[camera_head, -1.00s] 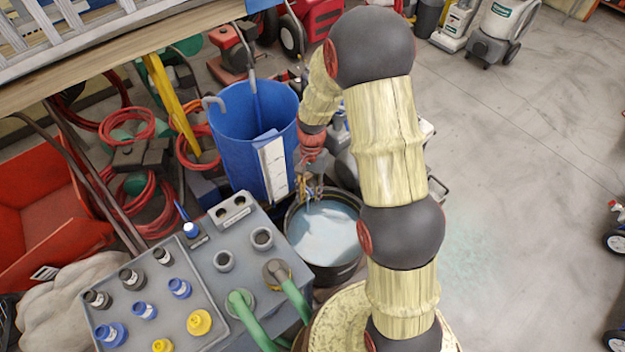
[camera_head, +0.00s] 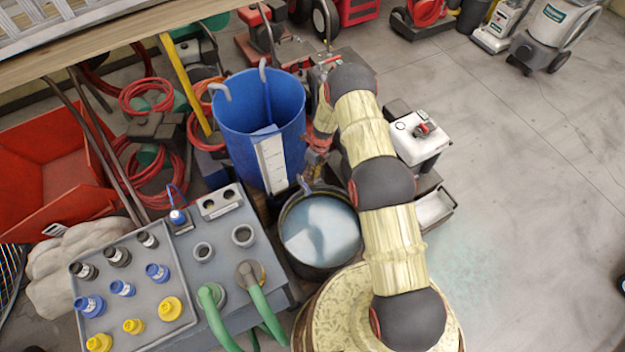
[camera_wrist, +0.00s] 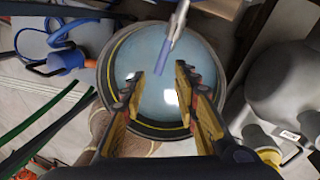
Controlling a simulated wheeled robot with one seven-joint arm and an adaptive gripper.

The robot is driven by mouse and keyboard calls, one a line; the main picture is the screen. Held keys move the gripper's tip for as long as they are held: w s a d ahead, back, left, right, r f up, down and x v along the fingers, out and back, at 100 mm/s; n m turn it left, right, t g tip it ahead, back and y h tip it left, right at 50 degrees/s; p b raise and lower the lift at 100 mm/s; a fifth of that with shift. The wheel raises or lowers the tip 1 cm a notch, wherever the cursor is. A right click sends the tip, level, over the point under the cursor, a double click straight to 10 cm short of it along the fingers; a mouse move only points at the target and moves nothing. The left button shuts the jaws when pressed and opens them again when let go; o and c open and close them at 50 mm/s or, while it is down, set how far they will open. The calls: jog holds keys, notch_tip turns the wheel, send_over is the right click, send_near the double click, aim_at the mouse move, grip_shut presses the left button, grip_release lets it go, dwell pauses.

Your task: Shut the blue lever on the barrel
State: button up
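The blue barrel (camera_head: 232,115) stands behind a dark round tub of bluish water (camera_head: 318,232). In the wrist view a grey metal spout (camera_wrist: 179,22) reaches over the tub's water (camera_wrist: 205,60), with a slim blue piece (camera_wrist: 163,58) at its end. I cannot tell surely whether this piece is the lever or running water. My gripper (camera_wrist: 161,82) is open and empty, its fingertips apart over the tub, pointing toward the spout. In the head view my gripper (camera_head: 313,168) is beside the barrel's right side, partly hidden by my arm; the lever is not clear there.
A grey bench (camera_head: 225,228) with bottles, caps and green hoses (camera_head: 268,312) stands left of the tub. A white canister (camera_head: 420,140) is right of my arm. A red bin (camera_head: 50,180) and red hose coils are at left.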

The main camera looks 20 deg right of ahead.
aim_at(307, 186)
jog(key=f+m, duration=0.1)
jog(key=f, duration=0.1)
jog(key=a+f+m+b, duration=0.1)
jog(key=f, duration=0.2)
jog(key=f+m, duration=0.2)
jog(key=f, duration=0.1)
jog(key=shift+w+a, duration=0.15)
jog(key=shift+a, duration=0.05)
jog(key=shift+r, duration=0.1)
jog(key=shift+c, duration=1.1)
grip_shut()
